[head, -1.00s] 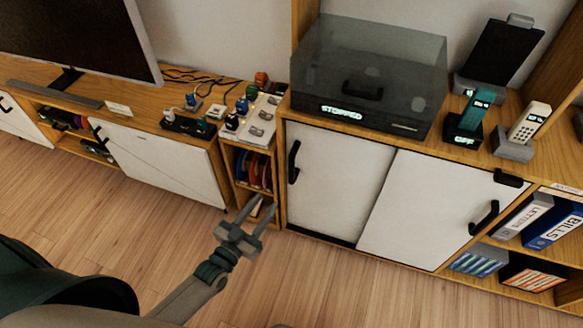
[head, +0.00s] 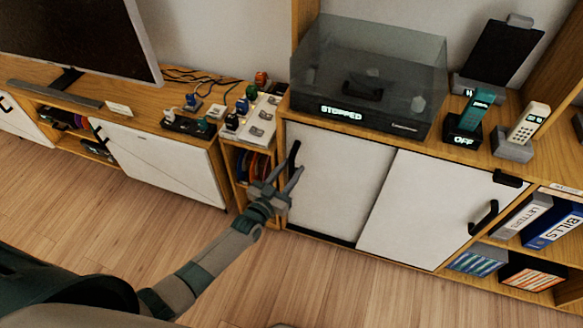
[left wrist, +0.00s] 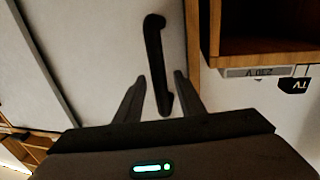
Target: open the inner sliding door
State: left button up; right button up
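The cabinet has two white sliding doors. The left door (head: 335,175) sits behind the right door's (head: 425,210) edge, so it looks like the inner one. Its black upright handle (head: 295,152) is near its left edge, partly hidden by my left gripper (head: 285,172). In the left wrist view the handle (left wrist: 157,60) hangs between the spread fingers of my left gripper (left wrist: 155,88), its end reaching in between them. The fingers are open, with gaps on both sides of the handle. The door looks closed. A grey sliver at the head view's bottom edge may be my right gripper.
A turntable with a smoky lid (head: 365,75) stands on the cabinet, with phones (head: 525,125) to its right. A narrow shelf with a power strip (head: 262,120) adjoins on the left. The wooden floor in front is clear.

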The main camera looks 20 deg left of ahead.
pick_arm(q)
jog(key=shift+w+d, duration=0.1)
jog(key=shift+w, duration=0.4)
grip_shut()
jog(key=shift+d, duration=0.1)
